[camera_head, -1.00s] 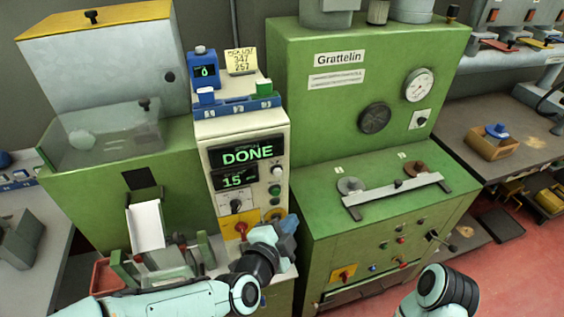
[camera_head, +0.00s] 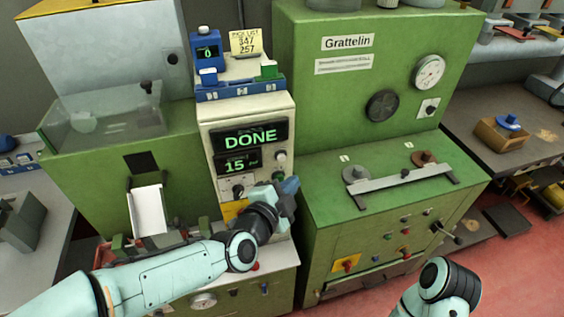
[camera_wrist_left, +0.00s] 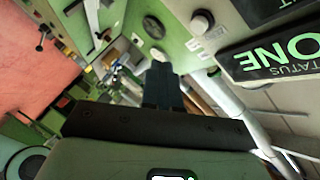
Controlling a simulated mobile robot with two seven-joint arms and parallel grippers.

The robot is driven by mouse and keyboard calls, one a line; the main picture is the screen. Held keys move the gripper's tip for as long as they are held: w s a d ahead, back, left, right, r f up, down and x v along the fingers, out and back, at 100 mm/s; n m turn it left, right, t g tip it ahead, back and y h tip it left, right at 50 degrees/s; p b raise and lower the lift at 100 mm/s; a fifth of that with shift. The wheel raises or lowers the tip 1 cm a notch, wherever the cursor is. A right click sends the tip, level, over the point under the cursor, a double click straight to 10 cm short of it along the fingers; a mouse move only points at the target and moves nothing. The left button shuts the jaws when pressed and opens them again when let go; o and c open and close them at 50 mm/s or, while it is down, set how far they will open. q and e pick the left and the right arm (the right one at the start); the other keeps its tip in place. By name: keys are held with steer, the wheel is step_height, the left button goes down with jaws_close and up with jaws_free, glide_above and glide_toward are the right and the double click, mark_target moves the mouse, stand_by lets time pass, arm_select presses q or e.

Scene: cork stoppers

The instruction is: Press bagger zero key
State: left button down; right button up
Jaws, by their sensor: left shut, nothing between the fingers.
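The bagger panel (camera_head: 205,120) is a cream box with two dark displays: DONE (camera_head: 249,137) in green and 15 (camera_head: 237,163) below it. A pale round key (camera_head: 281,159) sits at the panel's right edge. A green key below it is mostly hidden by my left gripper (camera_head: 289,187), which is shut and empty before the panel's lower right. Key labels are too small to read. My right gripper is out of view.
A black selector knob (camera_head: 238,191) and a yellow plate sit lower on the panel, partly behind my left wrist. A blue counter (camera_head: 207,52) and a pick list note (camera_head: 246,42) stand above. The green Grattelin machine (camera_head: 410,215) stands close on the right.

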mark_target(282, 158)
arm_select(q)
steer(key=shift+w+a+f+b, duration=0.1)
steer(key=shift+w+a+b, duration=0.15)
steer(key=shift+w, duration=0.5)
steer(key=shift+w+a+r+b, duration=0.1)
steer(key=shift+w+a+b, duration=0.1)
steer(key=shift+w, duration=0.5)
steer(key=shift+w+a+f+b, duration=0.1)
steer(key=shift+w+a+b, duration=0.15)
steer(key=shift+w, duration=0.5)
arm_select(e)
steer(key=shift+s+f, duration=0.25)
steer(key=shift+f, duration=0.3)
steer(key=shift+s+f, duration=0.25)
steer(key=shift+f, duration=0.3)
arm_select(q)
steer(key=shift+w, duration=0.15)
steer(key=shift+w+a, duration=0.15)
steer(key=shift+w, duration=0.1)
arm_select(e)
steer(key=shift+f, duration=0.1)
